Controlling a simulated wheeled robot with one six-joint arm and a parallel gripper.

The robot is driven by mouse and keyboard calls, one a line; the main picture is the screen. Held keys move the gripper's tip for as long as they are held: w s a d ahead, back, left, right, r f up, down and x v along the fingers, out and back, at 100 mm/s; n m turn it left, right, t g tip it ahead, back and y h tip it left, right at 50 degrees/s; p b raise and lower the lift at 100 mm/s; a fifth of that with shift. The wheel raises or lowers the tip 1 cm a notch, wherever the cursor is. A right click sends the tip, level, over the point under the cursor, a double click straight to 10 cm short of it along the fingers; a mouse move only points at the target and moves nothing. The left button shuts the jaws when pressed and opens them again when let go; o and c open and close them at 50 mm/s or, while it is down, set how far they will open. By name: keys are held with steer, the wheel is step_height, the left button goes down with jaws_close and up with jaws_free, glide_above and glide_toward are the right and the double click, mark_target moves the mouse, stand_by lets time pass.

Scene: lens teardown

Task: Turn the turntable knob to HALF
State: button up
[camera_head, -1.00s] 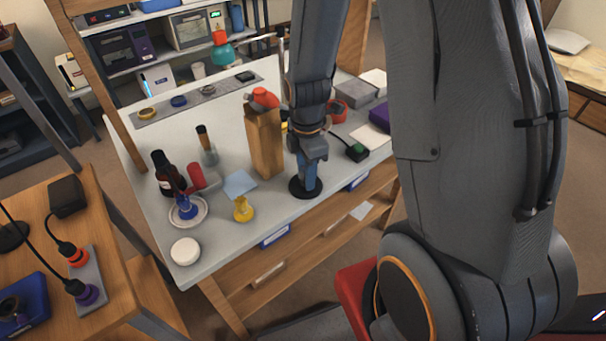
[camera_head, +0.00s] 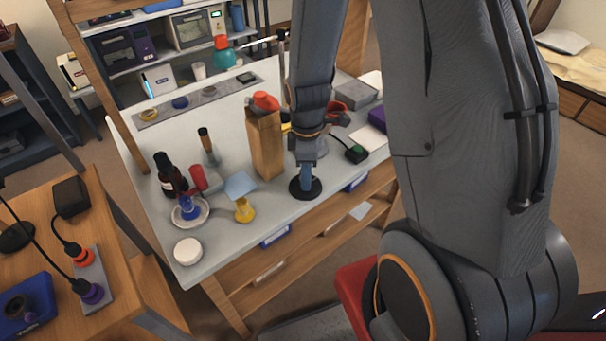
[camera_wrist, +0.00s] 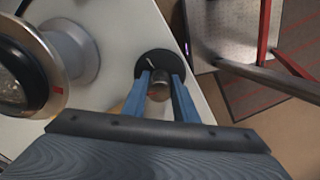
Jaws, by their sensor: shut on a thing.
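The knob (camera_wrist: 158,90) is a short metal cylinder standing on a round black base (camera_wrist: 162,57), near the front edge of the white workbench. A thin pale mark shows on the base, towards its upper left in the wrist view. The base also shows in the head view (camera_head: 304,190), below my arm. My gripper (camera_wrist: 160,77) has its two blue fingers on either side of the knob and is shut on it. In the head view my gripper (camera_head: 306,172) points down onto the base. No HALF lettering can be read, and the fingers partly hide the knob.
A large metal round device (camera_wrist: 68,55) with a red mark stands left of my gripper in the wrist view.

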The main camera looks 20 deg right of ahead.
steer(key=m, duration=0.3)
steer(key=s+m+p, duration=0.1)
steer(key=m, duration=0.2)
steer(key=shift+m+p, duration=0.3)
steer(key=m+p, duration=0.1)
steer(key=m, duration=0.5)
steer(key=shift+a+f, duration=0.1)
steer(key=shift+m, duration=0.3)
steer(key=o, duration=1)
steer(key=shift+o, duration=0.3)
steer(key=shift+w, duration=0.2)
